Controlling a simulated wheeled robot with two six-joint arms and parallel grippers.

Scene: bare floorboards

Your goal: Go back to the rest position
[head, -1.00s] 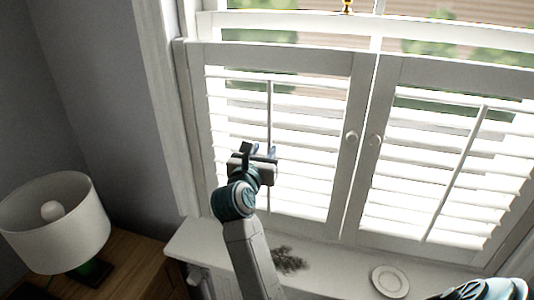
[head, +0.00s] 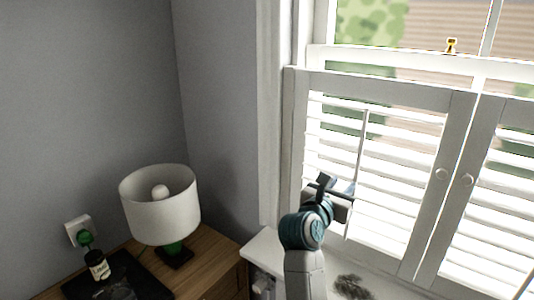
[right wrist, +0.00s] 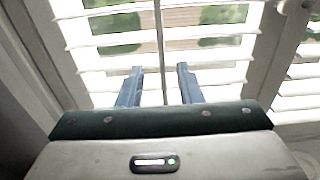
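My right gripper (head: 338,188) is raised in front of the left panel of the white window shutters (head: 372,170). In the right wrist view its two blue-grey fingers (right wrist: 160,85) stand apart with nothing held between them. The shutter's thin vertical rod (right wrist: 159,50) shows beyond the gap between the fingers. I cannot tell how far the fingertips are from the slats. My left gripper is not in view.
A white-shaded lamp (head: 160,212) stands on a wooden cabinet (head: 212,258) at the left, near a dark tray (head: 150,280) and a small dark jar (head: 97,265). The white sill (head: 262,248) below the window bears a dark, twiggy patch (head: 350,286).

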